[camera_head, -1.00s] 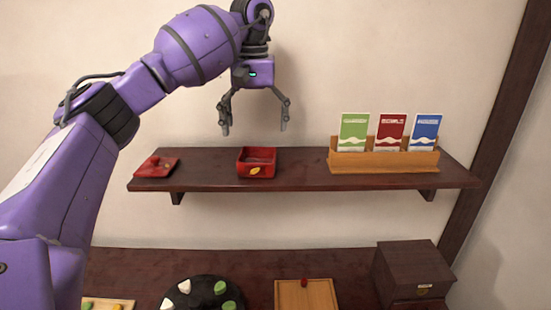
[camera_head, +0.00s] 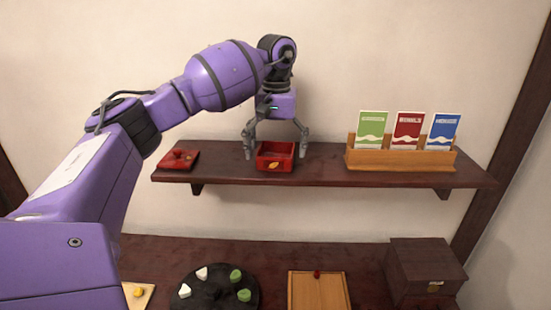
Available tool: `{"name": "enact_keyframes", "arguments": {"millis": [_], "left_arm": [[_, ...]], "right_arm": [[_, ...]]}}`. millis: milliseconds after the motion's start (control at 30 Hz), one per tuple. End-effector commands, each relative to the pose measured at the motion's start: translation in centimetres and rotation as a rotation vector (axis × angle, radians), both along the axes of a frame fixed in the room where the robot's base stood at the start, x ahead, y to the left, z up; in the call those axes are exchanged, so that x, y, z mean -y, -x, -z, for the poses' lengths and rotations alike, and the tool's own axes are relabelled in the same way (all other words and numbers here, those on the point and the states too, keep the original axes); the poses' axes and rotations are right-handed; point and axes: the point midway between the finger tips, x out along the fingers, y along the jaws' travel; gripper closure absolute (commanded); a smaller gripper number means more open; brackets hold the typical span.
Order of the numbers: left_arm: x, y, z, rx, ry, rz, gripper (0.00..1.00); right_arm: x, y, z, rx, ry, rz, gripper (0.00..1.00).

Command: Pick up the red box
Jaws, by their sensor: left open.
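The red box (camera_head: 275,163) is an open-topped red container with a yellow mark on its front, and it stands on the dark wooden wall shelf (camera_head: 330,176). A red lid (camera_head: 178,160) with a knob lies on the shelf to its left. My left gripper (camera_head: 275,153) points down at the box, its fingers spread wide. One finger is at the box's left side and the other at its right side near the rim. I cannot tell whether the fingers touch it. My right gripper does not show.
A wooden holder (camera_head: 400,160) with green, red and blue cards stands on the shelf to the right. Below, a dark counter bears a round black tray (camera_head: 213,293) with white and green pieces, a wooden tray (camera_head: 318,290) and a dark wooden box (camera_head: 427,268).

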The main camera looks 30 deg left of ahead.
Motion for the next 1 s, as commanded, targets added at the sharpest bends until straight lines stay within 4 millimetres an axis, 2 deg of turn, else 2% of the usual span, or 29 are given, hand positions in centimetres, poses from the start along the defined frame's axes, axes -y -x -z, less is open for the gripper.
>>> {"name": "enact_keyframes", "arguments": {"millis": [67, 433, 767, 867, 1000], "left_arm": [[0.0, 0.0, 0.0, -0.001, 0.0, 0.0, 0.09], [0.0, 0.0, 0.0, -0.001, 0.0, 0.0, 0.57], [0.0, 0.0, -0.4, -0.001, 0.0, -0.001, 0.57], [0.0, -0.1, -1.1, -0.001, 0.0, -0.001, 0.57], [0.1, 0.0, -3.4, 0.001, 0.0, 0.001, 0.57]], "right_arm": [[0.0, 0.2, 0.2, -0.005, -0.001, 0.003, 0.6], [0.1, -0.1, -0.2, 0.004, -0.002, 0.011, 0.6], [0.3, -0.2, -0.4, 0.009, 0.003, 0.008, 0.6], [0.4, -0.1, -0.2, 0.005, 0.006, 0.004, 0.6], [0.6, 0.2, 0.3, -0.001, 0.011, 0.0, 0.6]]}}
